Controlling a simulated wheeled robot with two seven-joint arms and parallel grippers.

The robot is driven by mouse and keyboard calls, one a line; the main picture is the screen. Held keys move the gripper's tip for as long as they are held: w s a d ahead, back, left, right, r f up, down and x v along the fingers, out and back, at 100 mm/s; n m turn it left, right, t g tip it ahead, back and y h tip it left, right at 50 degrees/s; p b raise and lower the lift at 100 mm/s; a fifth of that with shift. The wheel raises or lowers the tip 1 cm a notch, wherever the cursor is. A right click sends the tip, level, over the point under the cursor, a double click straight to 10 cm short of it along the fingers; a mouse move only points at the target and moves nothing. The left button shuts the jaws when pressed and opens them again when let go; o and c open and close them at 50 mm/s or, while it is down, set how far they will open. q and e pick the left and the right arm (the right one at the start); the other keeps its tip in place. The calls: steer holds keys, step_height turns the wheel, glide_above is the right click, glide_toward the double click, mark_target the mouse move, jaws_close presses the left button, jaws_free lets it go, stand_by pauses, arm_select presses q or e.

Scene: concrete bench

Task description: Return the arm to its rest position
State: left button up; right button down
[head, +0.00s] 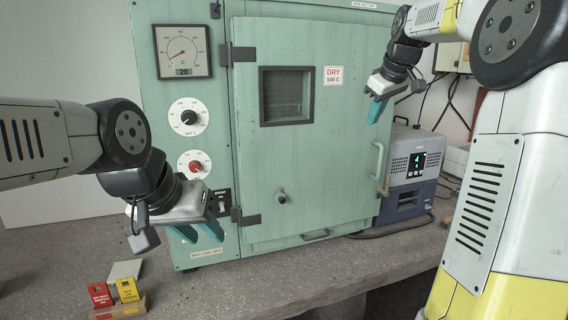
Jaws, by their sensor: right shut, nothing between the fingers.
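My left arm comes in from the left, and its gripper (197,234) hangs in front of the lower left of the green oven (350,60). Its two teal fingers point down and are apart, with nothing between them. My right arm comes in from the upper right, bent, with its white and yellow link close to the camera. My right gripper (376,110) is in front of the upper right of the oven door (300,190). Its teal fingers are shut and empty.
The oven door looks shut; its handle (378,162) is at the right. A dial gauge (183,52) and two knobs are on the left panel. A blue-grey device (408,170) stands right of the oven. Red (100,295) and yellow (127,290) tags sit in a holder on the bench (270,285).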

steer(key=s+a+f+m, duration=0.2)
steer(key=s+f, duration=0.3)
steer(key=s, duration=0.5)
steer(key=s+a+f+m, duration=0.2)
steer(key=s+a+f, duration=0.3)
steer(key=s, duration=0.5)
steer(key=s+a+f+m+y, duration=0.1)
steer(key=s+a+f+m, duration=0.1)
steer(key=s, duration=0.9)
step_height(320, 180, down, 3)
steer(key=shift+a+r, duration=0.1)
steer(key=shift+a, duration=0.55)
steer(key=shift+s+d, duration=0.1)
steer(key=shift+s, duration=0.05)
